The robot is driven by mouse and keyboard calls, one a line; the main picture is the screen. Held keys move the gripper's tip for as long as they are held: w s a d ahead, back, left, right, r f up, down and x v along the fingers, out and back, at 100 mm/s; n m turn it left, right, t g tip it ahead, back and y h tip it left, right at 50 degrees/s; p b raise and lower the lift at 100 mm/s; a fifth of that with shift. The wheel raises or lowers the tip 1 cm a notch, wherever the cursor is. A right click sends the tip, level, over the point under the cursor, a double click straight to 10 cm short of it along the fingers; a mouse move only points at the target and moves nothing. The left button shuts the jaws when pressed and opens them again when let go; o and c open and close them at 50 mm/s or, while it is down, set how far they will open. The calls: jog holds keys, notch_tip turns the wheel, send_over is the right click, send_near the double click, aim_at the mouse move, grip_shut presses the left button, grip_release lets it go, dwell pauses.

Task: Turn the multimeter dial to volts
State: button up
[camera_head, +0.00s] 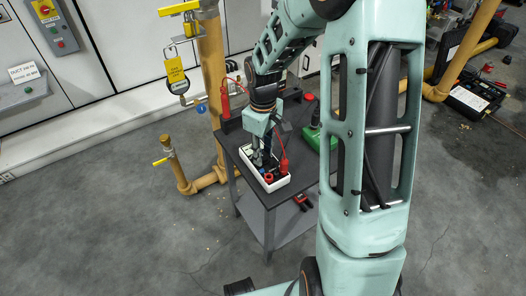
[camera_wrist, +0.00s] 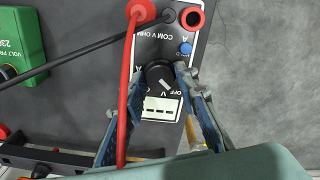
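The multimeter (camera_head: 271,187) lies face up in a white case on the small dark table. In the wrist view its panel (camera_wrist: 150,48) appears upside down, with the round black dial (camera_wrist: 159,74) in the middle and the display (camera_wrist: 160,108) below it. The dial's pale mark slants down and right, seemingly towards the OFF label; its exact setting is hard to tell. My gripper (camera_wrist: 157,76) is open, with one finger on each side of the dial. The right fingertip is close to the dial's edge; contact cannot be told. In the head view my gripper (camera_head: 262,157) is above the multimeter.
A red plug (camera_wrist: 141,12) with its red lead crosses by the left finger. A black plug (camera_wrist: 169,16) and a red socket (camera_wrist: 194,18) are at the panel's far end. A green box (camera_head: 317,137) stands beside the meter on the table (camera_head: 283,194). A yellow pipe (camera_head: 212,75) rises behind.

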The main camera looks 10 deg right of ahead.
jog(key=shift+c, duration=1.2)
jog(key=shift+m, duration=0.3)
jog(key=m, duration=0.3)
jog(key=shift+m+p, duration=0.4)
jog(key=shift+m, duration=1.7)
jog(key=o, duration=1.1)
jog(key=shift+o, duration=0.2)
